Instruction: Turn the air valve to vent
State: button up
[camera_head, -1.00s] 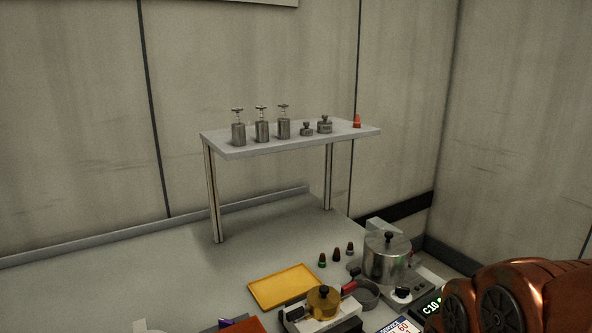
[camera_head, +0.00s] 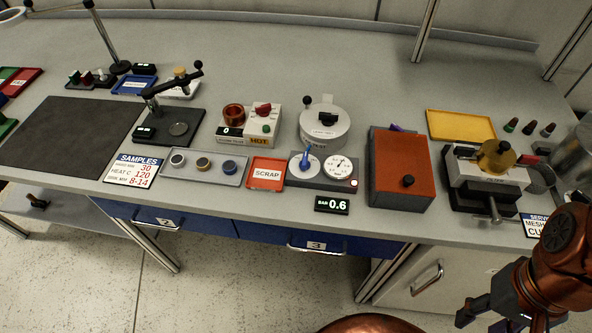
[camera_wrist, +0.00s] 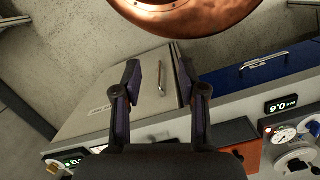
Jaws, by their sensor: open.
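The air valve (camera_head: 306,164) is a blue handle on a round white dial, on a grey panel beside a round gauge (camera_head: 338,167). Its handle points roughly up in the head view. My gripper (camera_head: 480,314) is at the lower right, in front of the bench and well apart from the valve. In the wrist view my gripper (camera_wrist: 160,82) has its two dark fingers spread with nothing between them. The gauge (camera_wrist: 284,135) shows at that view's right edge, and the valve there is partly cut off.
A red-topped box (camera_head: 402,170) stands right of the panel, with a clamp-like device (camera_head: 486,175) further right. A scrap tray (camera_head: 266,173) lies left of the valve, and a lidded pot (camera_head: 324,127) stands behind it. Blue drawers (camera_head: 300,240) are below.

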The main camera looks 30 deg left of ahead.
aim_at(305, 165)
jog(key=u, duration=1.8)
jog(key=k, duration=0.55)
jog(key=u, duration=0.9)
jog(key=i, duration=1.25)
jog(key=z, duration=0.8)
